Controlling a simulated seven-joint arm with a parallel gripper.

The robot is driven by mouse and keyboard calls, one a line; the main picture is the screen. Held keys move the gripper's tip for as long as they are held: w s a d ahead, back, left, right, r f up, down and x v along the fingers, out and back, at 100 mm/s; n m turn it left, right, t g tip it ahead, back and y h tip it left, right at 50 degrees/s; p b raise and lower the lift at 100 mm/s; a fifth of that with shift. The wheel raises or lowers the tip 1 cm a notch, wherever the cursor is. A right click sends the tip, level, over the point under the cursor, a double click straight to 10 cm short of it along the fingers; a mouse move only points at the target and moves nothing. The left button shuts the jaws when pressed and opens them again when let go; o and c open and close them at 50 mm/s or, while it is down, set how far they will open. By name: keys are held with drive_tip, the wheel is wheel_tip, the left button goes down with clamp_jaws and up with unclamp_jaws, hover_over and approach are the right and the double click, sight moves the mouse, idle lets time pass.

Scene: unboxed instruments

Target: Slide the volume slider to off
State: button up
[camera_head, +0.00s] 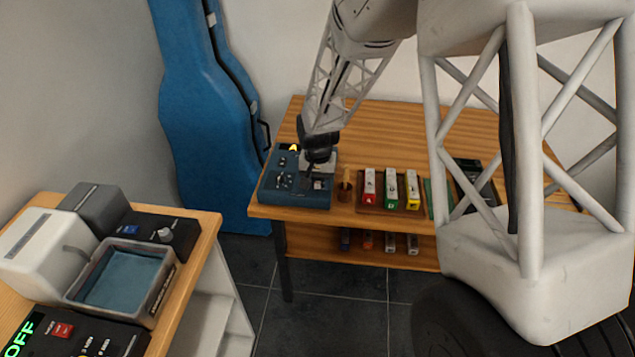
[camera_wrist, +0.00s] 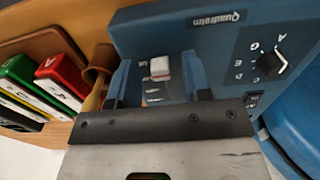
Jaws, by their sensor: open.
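A blue instrument box (camera_head: 296,198) stands at the left end of the wooden table; its panel (camera_wrist: 215,40) fills the upper part of the wrist view. A small white slider cap (camera_wrist: 160,67) sits on that panel, with small white marks beside it. A pale cap also shows on the box in the head view (camera_head: 318,184). My gripper (camera_head: 317,164) is over the right part of the box. In the wrist view my gripper (camera_wrist: 158,72) is open, one finger on each side of the slider cap. A gap shows on both sides. The slider's lettering is too small to read.
A black knob (camera_wrist: 270,63) with letters is on the same panel. A brown wooden holder (camera_head: 345,188) stands just right of the box, then a tray with red, green and yellow blocks (camera_head: 391,188). A blue case (camera_head: 208,120) leans behind left. Another table with devices is at front left.

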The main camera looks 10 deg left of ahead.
sight(318, 184)
drive_tip(key=shift+r, duration=3.75)
drive_tip(key=shift+d+r, duration=0.1)
drive_tip(key=shift+s+d+r, duration=0.15)
drive_tip(key=shift+r, duration=0.05)
drive_tip(key=s+d+r+t, duration=0.1)
drive_tip(key=s+d+r, duration=1.3)
drive_tip(key=d, duration=0.3)
drive_tip(key=s+d+r, duration=0.1)
drive_tip(key=s+d, duration=0.2)
drive_tip(key=s, duration=0.4)
drive_tip(key=s+d+r+t, duration=0.1)
drive_tip(key=s+d, duration=0.3)
drive_tip(key=s, duration=0.3)
drive_tip(key=s+d+r, duration=0.2)
drive_tip(key=s+d, duration=0.1)
drive_tip(key=s, duration=0.4)
drive_tip(key=shift+s+d+t, duration=0.15)
drive_tip(key=shift+d+t, duration=0.15)
drive_tip(key=shift+d, duration=0.05)
